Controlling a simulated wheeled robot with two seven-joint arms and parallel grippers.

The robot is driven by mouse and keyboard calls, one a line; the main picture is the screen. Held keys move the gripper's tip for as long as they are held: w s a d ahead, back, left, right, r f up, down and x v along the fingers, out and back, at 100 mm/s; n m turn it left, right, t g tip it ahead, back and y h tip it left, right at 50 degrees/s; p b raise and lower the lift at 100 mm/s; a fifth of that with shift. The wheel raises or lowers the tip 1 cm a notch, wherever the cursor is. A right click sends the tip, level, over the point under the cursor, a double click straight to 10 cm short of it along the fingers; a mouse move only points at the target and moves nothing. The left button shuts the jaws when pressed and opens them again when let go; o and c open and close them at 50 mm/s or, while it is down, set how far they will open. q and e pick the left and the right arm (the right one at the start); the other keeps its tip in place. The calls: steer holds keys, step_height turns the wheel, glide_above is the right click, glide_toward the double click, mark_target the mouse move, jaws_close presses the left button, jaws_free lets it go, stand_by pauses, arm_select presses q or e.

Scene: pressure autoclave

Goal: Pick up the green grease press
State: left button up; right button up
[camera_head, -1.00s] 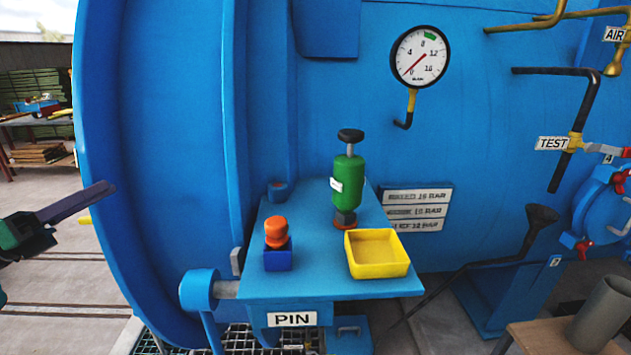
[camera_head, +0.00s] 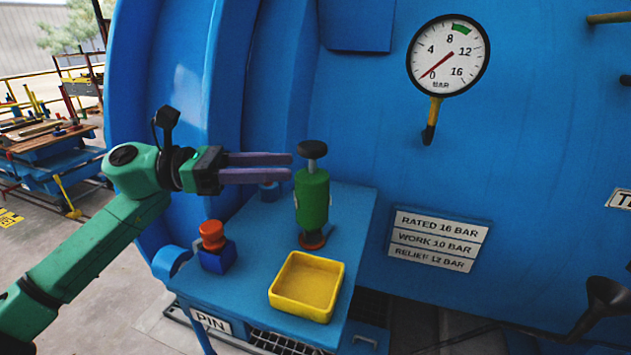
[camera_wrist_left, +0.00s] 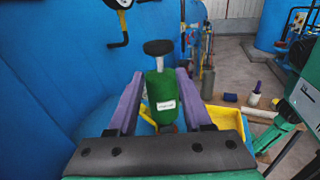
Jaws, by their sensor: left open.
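The green grease press (camera_head: 313,197) stands upright on the blue shelf (camera_head: 350,215), with a black knob on top and an orange-red foot. My left gripper (camera_head: 290,168) comes in from the left at the height of the press's upper body. Its purple fingers point at the press and their tips are close to it. In the left wrist view, the press (camera_wrist_left: 163,97) shows between the two open fingers (camera_wrist_left: 157,90), near their tips. I cannot tell whether a finger touches it. My right gripper is not in view.
A yellow tray (camera_head: 307,316) stands in front of the press. A blue block with an orange-red cap (camera_head: 212,235) stands at the shelf's left. The blue vessel wall with a gauge (camera_head: 448,55) and rating plates (camera_head: 440,240) rises behind.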

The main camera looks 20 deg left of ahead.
mark_target(297, 175)
arm_select(q)
steer(key=x, duration=0.1)
steer(key=p+x, duration=0.1)
steer(key=x, duration=0.1)
steer(key=shift+d+r, duration=0.3)
steer(key=shift+d, duration=0.05)
steer(key=p+x, duration=0.4)
steer(key=x, duration=0.1)
steer(key=shift+w+d+f+p, duration=0.15)
steer(key=shift+f+p, duration=0.15)
steer(key=c, duration=0.7)
jaws_close()
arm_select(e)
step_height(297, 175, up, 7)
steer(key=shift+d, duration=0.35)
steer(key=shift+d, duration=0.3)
